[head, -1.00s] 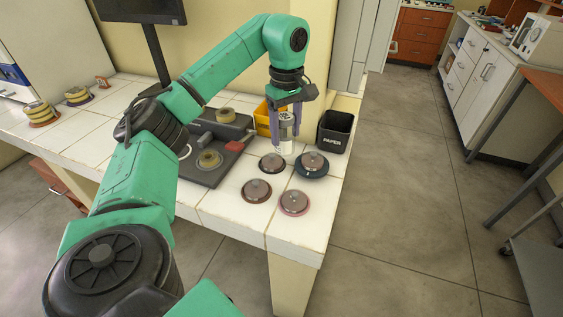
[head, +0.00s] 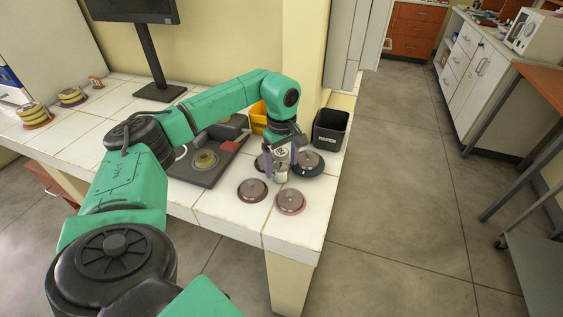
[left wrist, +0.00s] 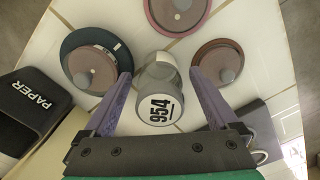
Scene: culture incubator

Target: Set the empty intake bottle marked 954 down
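The intake bottle (head: 281,169) is clear with a white label. In the left wrist view it shows the number 954 (left wrist: 160,82). It looks upright among the lidded dishes, its base at or very near the white tiled bench (head: 225,205). The exact contact of base and bench is hard to see. My right gripper is not in view.
Several lidded dishes surround the bottle: brown (head: 252,190), pink-rimmed (head: 290,201) and dark blue-rimmed (head: 311,164). A black PAPER bin (head: 330,130) stands behind right, a yellow bin (head: 258,117) behind. A dark device (head: 206,176) lies left. The bench's front edge is close.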

